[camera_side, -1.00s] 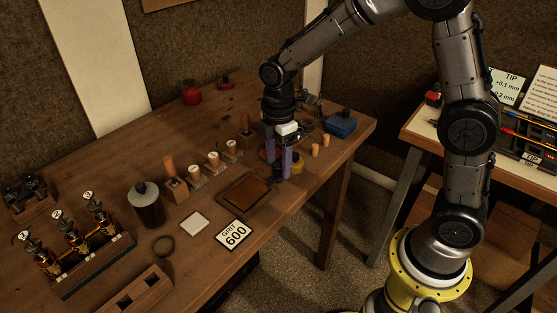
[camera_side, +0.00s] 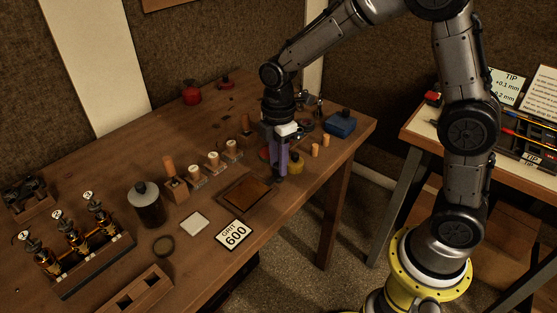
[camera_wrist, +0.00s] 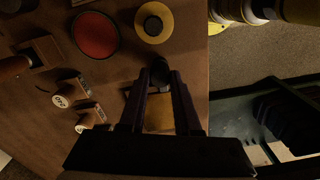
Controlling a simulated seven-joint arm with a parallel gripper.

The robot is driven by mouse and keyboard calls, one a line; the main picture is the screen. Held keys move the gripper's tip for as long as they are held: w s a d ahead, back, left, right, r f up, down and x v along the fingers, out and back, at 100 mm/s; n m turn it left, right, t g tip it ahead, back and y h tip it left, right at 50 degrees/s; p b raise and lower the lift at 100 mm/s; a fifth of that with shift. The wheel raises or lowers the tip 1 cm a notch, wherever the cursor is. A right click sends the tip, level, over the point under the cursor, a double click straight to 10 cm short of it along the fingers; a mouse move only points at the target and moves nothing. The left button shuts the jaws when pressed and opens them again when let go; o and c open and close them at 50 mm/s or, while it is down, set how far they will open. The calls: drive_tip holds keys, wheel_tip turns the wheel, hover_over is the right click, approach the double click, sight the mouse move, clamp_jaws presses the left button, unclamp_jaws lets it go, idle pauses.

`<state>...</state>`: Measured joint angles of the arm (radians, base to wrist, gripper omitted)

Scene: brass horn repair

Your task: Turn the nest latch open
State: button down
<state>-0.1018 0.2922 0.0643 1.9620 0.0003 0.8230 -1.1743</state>
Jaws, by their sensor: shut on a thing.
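My gripper (camera_side: 280,178) points straight down at the front right of the bench, at the right corner of a shallow brown wooden tray (camera_side: 233,204). In the wrist view its fingers (camera_wrist: 160,78) are shut on a small dark knob (camera_wrist: 160,66), which I take to be the nest latch. A tan square surface (camera_wrist: 160,115) shows between the fingers, probably the tray. In the side view the purple fingers cover the latch, so its angle cannot be told.
A yellow round pot (camera_side: 297,163) stands close behind the fingers, with a red disc (camera_wrist: 95,35) to its left in the wrist view. Wooden pegs (camera_side: 315,150), a blue box (camera_side: 341,123) and a "GRIT 600" card (camera_side: 234,235) lie around. The bench's front edge is close.

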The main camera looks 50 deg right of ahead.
drive_tip(key=m, duration=0.4)
drive_tip(key=shift+m, duration=0.4)
drive_tip(key=m, duration=0.4)
drive_tip(key=shift+m, duration=0.3)
drive_tip(key=m, duration=0.4)
drive_tip(key=shift+r+m, duration=0.1)
drive_tip(key=shift+m, duration=1.9)
drive_tip(key=shift+w, duration=0.1)
drive_tip(key=c, duration=0.6)
unclamp_jaws()
